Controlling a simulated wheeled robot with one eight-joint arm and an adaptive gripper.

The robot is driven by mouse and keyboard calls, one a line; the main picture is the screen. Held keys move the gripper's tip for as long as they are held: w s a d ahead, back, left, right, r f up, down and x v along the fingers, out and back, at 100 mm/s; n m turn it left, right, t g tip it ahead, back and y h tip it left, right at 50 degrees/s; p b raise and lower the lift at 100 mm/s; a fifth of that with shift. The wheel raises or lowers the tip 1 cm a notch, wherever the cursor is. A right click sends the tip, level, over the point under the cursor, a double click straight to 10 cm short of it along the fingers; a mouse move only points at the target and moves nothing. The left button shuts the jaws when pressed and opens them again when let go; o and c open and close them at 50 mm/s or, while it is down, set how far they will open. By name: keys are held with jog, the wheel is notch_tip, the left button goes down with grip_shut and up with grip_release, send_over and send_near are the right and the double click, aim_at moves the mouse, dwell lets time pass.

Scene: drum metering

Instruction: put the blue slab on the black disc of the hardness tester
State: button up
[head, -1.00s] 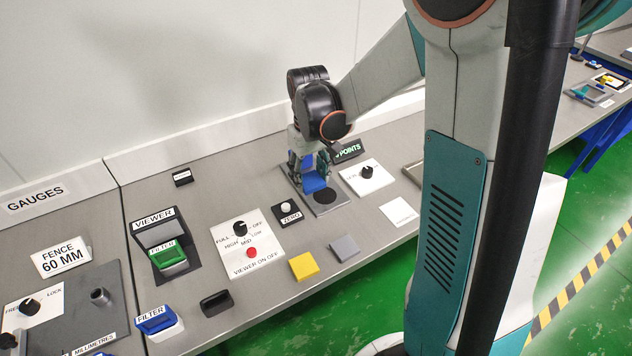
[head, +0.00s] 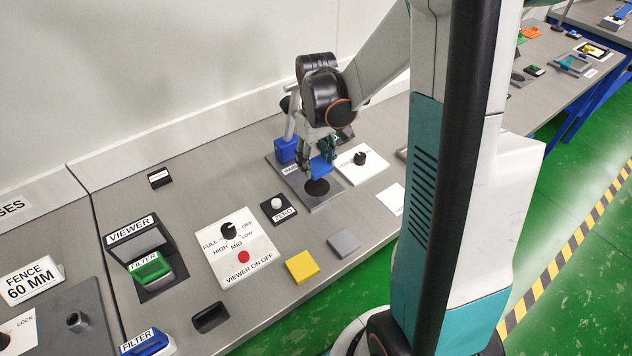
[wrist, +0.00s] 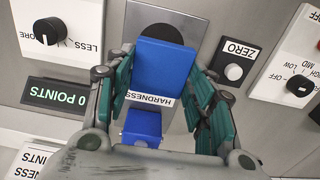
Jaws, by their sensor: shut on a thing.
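The blue slab (head: 321,167) is held between the fingers of my gripper (head: 317,163), which is shut on it. In the wrist view the slab (wrist: 165,66) lies between the teal finger pads. The black disc (head: 317,188) sits on the grey base plate of the hardness tester (head: 325,205). In the wrist view the slab hides the near part of the disc (wrist: 160,31). The slab's height over the disc is hard to judge. The tester's blue part (head: 286,150) stands behind and left of my gripper, with a HARDNESS label in front.
A white dial panel (head: 360,164) is right of the tester, and the ZERO button (head: 278,206) is left of it. A yellow slab (head: 302,267) and a grey slab (head: 344,242) lie toward the bench's front edge. The POINTS display (wrist: 57,93) is close by.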

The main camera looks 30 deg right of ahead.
aim_at(316, 186)
notch_tip(316, 186, down, 7)
jog(key=shift+r+b, duration=0.1)
jog(key=shift+b, duration=0.9)
jog(key=shift+r, duration=0.1)
jog(key=o, duration=0.7)
jog(key=shift+f, duration=0.2)
jog(key=o, duration=0.4)
jog(key=shift+o, duration=0.2)
notch_tip(316, 186, up, 12)
jog(key=p, duration=0.4)
jog(key=shift+r, duration=0.2)
